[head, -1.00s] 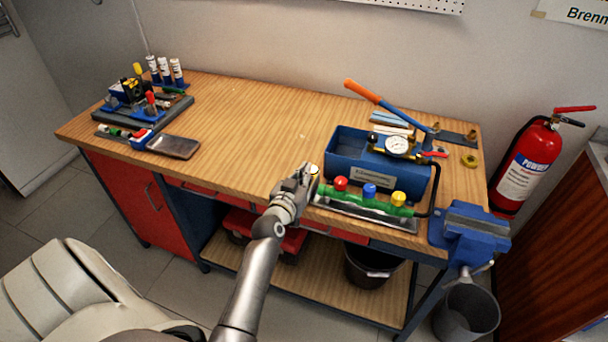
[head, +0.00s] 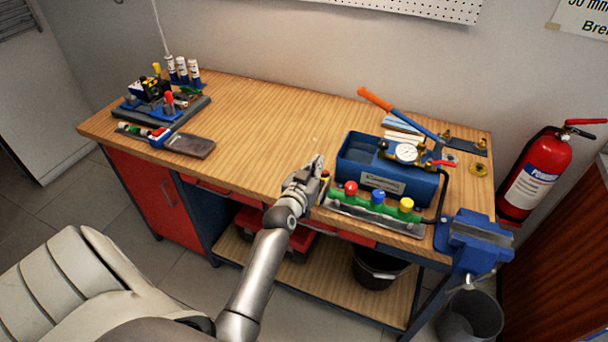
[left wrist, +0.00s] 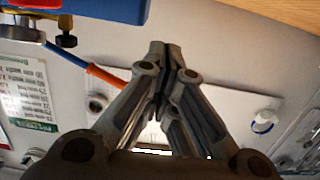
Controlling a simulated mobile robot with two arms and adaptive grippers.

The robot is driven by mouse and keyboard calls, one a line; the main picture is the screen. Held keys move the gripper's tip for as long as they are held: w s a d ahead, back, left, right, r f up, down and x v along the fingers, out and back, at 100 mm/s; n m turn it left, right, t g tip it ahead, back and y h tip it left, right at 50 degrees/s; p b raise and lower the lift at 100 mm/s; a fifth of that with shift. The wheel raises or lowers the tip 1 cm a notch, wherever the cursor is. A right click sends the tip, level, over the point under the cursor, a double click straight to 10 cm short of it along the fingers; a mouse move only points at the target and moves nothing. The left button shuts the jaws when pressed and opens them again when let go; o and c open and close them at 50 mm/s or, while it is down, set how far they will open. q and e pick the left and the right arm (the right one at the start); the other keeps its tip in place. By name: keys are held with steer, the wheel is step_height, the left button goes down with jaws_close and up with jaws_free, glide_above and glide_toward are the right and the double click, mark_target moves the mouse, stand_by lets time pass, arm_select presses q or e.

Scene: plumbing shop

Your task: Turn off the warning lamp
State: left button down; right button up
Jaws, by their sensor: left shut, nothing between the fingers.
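My left gripper (head: 318,162) is shut and empty, above the front of the workbench, just left of the green manifold (head: 365,208). Its closed fingertips also show in the left wrist view (left wrist: 166,55). The manifold carries a red knob (head: 351,187), a blue knob (head: 378,196) and a yellow knob (head: 406,204). A small yellowish part (head: 326,174) shows beside the fingers, partly hidden by them; I cannot tell whether it is a lamp. No lit warning lamp can be made out for certain. My right gripper is not in view.
The wooden workbench (head: 265,130) is clear in its middle. A blue test pump (head: 385,182) with a gauge (head: 406,153) and orange-ended lever (head: 375,98) stands behind the manifold. A blue vise (head: 475,240) is at the right corner. A tool tray (head: 185,118) sits at the left.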

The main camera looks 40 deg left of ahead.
arm_select(q)
steer(key=r+b+v, duration=0.1)
steer(key=v, duration=0.7)
steer(key=shift+s+r, duration=0.25)
steer(key=shift+r, duration=0.1)
steer(key=shift+d, duration=0.1)
